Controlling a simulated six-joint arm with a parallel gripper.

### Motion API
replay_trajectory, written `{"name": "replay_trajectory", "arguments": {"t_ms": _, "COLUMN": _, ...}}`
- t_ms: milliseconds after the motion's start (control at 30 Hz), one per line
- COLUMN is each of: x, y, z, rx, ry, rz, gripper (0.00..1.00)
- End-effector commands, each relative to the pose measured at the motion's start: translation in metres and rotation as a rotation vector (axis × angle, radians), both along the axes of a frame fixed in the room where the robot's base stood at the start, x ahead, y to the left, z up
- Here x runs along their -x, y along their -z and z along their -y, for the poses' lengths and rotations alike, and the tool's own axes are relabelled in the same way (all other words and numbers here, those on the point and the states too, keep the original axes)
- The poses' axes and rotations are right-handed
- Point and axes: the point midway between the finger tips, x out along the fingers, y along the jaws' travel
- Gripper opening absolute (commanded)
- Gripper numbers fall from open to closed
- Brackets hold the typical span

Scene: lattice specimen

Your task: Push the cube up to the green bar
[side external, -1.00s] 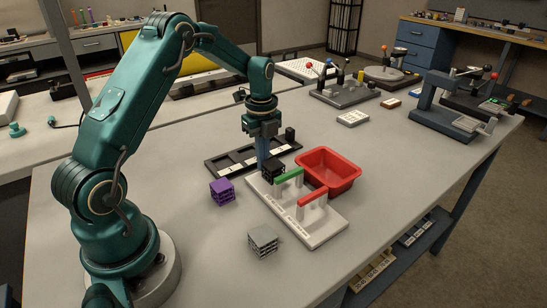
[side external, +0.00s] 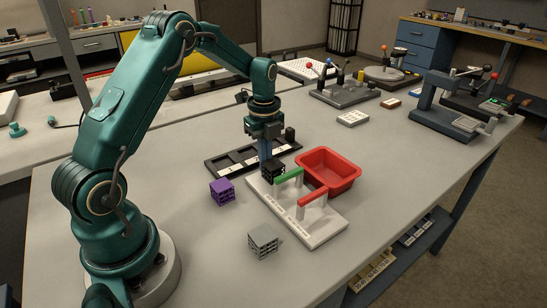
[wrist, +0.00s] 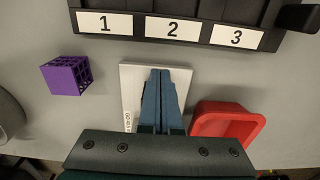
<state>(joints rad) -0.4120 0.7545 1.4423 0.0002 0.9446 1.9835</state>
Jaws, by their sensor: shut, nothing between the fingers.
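The black lattice cube (side external: 274,170) sits on the white board (side external: 322,232), just behind the green bar (side external: 289,177). The bar stands on posts across the board. The cube looks close to the bar, but I cannot tell whether they touch. My gripper (side external: 265,154) is shut and pointing down, its blue fingertips right behind the cube on the side away from the bar; contact is hard to tell. In the wrist view the shut fingers (wrist: 161,85) lie over the board (wrist: 130,80), and the cube and green bar are hidden there.
A red bar (side external: 313,201) stands farther along the board. A red bin (side external: 330,170) is close on the right. A purple lattice cube (side external: 222,191) and a grey one (side external: 263,241) stand on the table. A black numbered tray (side external: 225,165) lies behind the board.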

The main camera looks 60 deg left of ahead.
Motion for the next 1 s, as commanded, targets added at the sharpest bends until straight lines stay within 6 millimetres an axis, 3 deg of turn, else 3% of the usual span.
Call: {"name": "replay_trajectory", "arguments": {"t_ms": 1000, "x": 0.000, "y": 0.000, "z": 0.012, "rx": 0.001, "ry": 0.000, "rz": -0.001, "gripper": 0.00}}
